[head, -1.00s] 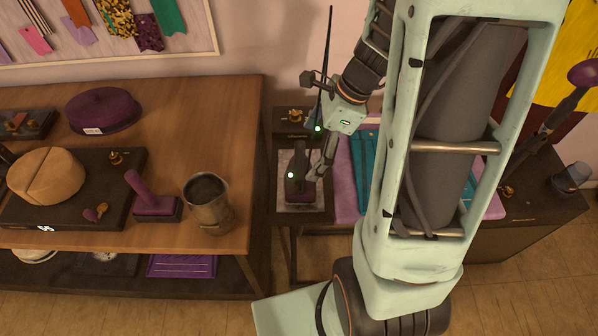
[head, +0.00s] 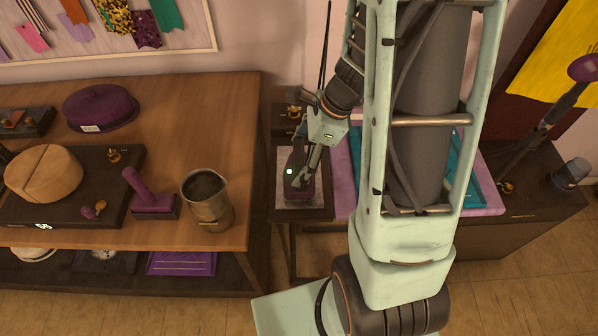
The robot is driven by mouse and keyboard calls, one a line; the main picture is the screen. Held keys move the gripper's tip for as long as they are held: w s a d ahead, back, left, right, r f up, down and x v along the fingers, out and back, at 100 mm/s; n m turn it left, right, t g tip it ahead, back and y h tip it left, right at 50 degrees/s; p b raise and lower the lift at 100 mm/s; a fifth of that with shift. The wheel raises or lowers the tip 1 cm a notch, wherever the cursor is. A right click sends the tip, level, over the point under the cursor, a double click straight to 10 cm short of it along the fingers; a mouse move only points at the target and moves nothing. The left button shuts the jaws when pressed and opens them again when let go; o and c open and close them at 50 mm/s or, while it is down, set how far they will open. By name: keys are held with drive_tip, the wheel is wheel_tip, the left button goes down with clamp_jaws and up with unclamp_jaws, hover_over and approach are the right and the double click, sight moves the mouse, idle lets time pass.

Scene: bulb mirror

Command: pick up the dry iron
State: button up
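A dark purple iron (head: 305,194), which I take to be the dry iron, sits on a pale pad (head: 316,204) on the small dark side table. My gripper (head: 302,179) points down at the iron, its fingers over or against the iron's upper part. The fingers overlap the handle in this view, so I cannot tell whether they are around it, touching it or apart. The iron appears to rest on the pad.
A pink-and-teal covered surface (head: 485,190) lies right, partly behind my arm.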

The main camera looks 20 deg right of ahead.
drive_tip(key=c, duration=1.2)
drive_tip(key=shift+o, duration=0.2)
drive_tip(key=shift+r, duration=0.2)
